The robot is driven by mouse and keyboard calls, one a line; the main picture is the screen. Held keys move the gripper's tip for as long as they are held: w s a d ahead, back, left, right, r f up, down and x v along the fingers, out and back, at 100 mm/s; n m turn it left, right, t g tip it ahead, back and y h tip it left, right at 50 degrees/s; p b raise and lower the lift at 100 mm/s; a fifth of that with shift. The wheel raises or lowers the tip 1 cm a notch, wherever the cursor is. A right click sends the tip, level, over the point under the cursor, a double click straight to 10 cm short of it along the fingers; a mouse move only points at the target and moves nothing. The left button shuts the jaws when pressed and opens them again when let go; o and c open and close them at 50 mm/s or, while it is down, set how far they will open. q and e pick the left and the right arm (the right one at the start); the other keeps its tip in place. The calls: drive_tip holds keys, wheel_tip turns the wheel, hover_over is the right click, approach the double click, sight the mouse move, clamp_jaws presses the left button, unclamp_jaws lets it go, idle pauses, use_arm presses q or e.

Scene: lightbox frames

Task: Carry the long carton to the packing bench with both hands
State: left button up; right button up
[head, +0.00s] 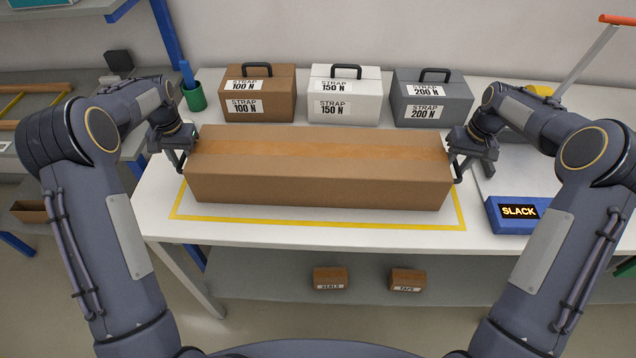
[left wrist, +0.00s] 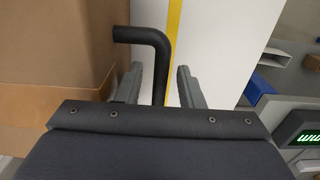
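The long brown carton (head: 320,180) with a tape strip along its top appears to rest on the white packing bench (head: 215,235), inside a yellow outline. A black handle sticks out at each end. My left gripper (head: 176,157) is at the carton's left end. In the left wrist view, its fingers (left wrist: 160,88) are apart, with the black handle (left wrist: 152,36) between them and a gap showing beside it. The carton's end (left wrist: 60,60) is next to the fingers. My right gripper (head: 462,158) is at the right-end handle (head: 459,173); its fingers are too small to judge.
Brown (head: 258,93), white (head: 344,94) and grey (head: 432,97) strap cases stand behind the carton. A green cup (head: 195,97) is at the back left. A blue box reading SLACK (head: 512,214) sits at the right. Two small cartons lie on the lower shelf (head: 240,275).

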drive_tip(key=shift+r, duration=0.2)
use_arm(q)
wheel_tip(320, 180, up, 12)
use_arm(e)
wheel_tip(320, 180, up, 11)
drive_tip(key=d, duration=0.2)
drive_tip(key=shift+r, duration=0.2)
idle(0.4)
